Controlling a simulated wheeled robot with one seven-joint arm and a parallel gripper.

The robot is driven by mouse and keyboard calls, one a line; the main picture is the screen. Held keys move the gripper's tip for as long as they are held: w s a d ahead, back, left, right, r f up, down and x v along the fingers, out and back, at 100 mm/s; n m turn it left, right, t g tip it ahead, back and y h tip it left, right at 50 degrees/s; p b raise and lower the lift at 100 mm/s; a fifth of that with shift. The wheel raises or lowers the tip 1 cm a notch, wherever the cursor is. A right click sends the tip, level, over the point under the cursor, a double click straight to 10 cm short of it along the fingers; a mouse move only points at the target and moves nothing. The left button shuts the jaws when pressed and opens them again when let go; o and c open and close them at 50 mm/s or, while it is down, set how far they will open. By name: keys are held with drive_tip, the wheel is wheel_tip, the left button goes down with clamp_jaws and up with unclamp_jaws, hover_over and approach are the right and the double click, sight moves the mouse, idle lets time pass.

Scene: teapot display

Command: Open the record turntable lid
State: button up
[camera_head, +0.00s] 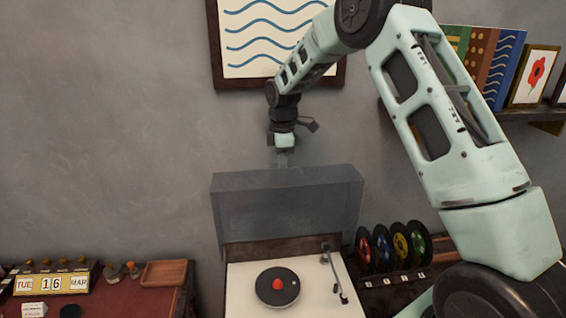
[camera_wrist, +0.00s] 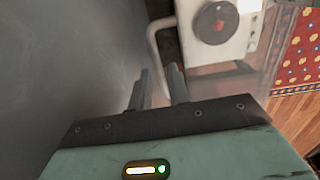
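The record turntable (camera_head: 245,300) has a white deck with a black record, a red centre and a tonearm. Its smoky see-through lid (camera_head: 287,205) stands raised behind the deck, which is uncovered. My gripper (camera_head: 282,160) points down at the lid's top edge, near its middle; contact cannot be told there. In the wrist view my gripper's two fingers (camera_wrist: 160,80) are apart. A pale bent strip (camera_wrist: 153,45), perhaps the lid's rim, runs down to the gap between them. The turntable's white deck (camera_wrist: 240,45) shows beyond, at the upper right.
Colored records (camera_head: 392,248) stand in a rack right of the turntable. A table with a calendar (camera_head: 50,284) and a wooden tray (camera_head: 164,273) is at left. A framed wave picture (camera_head: 275,72) hangs behind my arm; a shelf (camera_head: 525,112) is at right.

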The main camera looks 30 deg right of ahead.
wheel_tip(320, 180, up, 8)
drive_tip(key=b, duration=0.3)
drive_tip(key=shift+s+f, duration=0.15)
drive_tip(key=shift+f, duration=0.05)
drive_tip(key=shift+a, duration=0.1)
idle(0.4)
drive_tip(key=shift+m+y, duration=0.3)
drive_tip(key=shift+m, duration=0.2)
drive_tip(key=s+a, duration=0.2)
drive_tip(key=a, duration=0.2)
drive_tip(key=s+a+f+b, duration=0.1)
drive_tip(key=s+a, duration=0.1)
drive_tip(key=a, duration=0.2)
drive_tip(key=s+a+f+b, duration=0.1)
drive_tip(key=s+a, duration=0.2)
drive_tip(key=shift+a+f, duration=0.1)
drive_tip(key=shift+a, duration=0.3)
drive_tip(key=s+a+f+m+b, duration=0.2)
drive_tip(key=s+a+f+b, duration=0.1)
drive_tip(key=s+a, duration=0.85)
drive_tip(key=s+f+m+b, duration=0.1)
drive_tip(key=s+f, duration=0.3)
drive_tip(key=s, duration=0.7)
drive_tip(key=s+f+m+b, duration=0.1)
drive_tip(key=s+f+b, duration=0.1)
drive_tip(key=s, duration=0.8)
drive_tip(key=shift+s+a+f+m+g, duration=0.2)
drive_tip(key=shift+s+f+m+g, duration=0.15)
drive_tip(key=shift+f, duration=0.55)
